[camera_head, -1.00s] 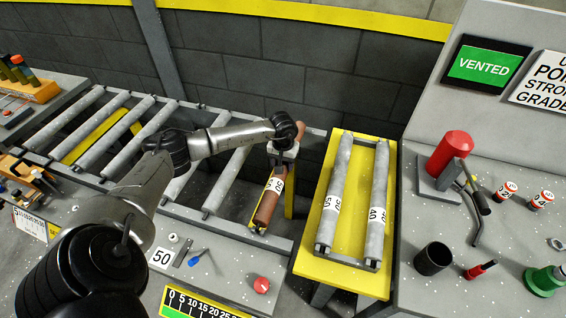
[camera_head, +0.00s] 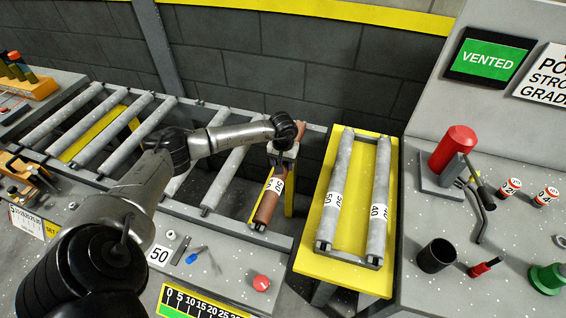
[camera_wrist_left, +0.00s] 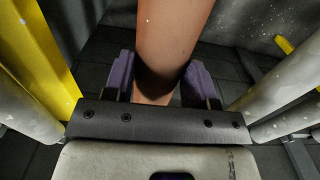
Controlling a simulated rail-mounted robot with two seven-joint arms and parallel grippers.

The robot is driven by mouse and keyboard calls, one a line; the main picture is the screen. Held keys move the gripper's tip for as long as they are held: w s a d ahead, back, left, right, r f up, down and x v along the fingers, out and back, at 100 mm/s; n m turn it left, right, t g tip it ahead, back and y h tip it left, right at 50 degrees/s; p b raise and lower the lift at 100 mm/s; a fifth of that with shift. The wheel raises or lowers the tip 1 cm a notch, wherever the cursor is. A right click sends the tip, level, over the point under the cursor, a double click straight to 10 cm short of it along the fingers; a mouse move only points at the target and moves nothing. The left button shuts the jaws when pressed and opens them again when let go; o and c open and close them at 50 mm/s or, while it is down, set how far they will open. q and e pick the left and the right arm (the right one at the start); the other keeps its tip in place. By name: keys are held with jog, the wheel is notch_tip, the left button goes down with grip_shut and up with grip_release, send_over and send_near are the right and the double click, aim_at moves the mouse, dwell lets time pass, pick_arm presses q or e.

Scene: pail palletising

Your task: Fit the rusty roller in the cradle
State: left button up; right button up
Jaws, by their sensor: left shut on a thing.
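The rusty roller (camera_head: 266,207) is brown with a white number label. It lies lengthwise at the right end of the roller conveyor, its near end by the near rail (camera_head: 232,229). My left gripper (camera_head: 281,166) is shut on it from above, toward its far half. In the left wrist view the roller (camera_wrist_left: 173,35) runs between the purple finger pads (camera_wrist_left: 160,78). I cannot tell whether the roller's ends are seated. No part is clearly marked as the cradle; a yellow stand (camera_head: 345,262) to the right holds two grey rollers (camera_head: 331,195). My right gripper is not in view.
Grey conveyor rollers (camera_head: 222,180) lie left of the rusty one. A red button (camera_head: 261,283) and a blue-handled tool (camera_head: 197,255) are on the near ledge. The right bench holds a red cylinder (camera_head: 452,147), a black cup (camera_head: 435,257) and small cans (camera_head: 509,188).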

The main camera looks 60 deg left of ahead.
aim_at(284, 163)
pick_arm(q)
jog(key=shift+f+b, duration=0.3)
jog(key=o, duration=1.1)
jog(key=shift+a, duration=0.1)
jog(key=shift+o, duration=0.8)
jog(key=shift+f, duration=0.1)
notch_tip(284, 163, up, 14)
jog(key=p, duration=0.1)
jog(key=shift+p, duration=0.4)
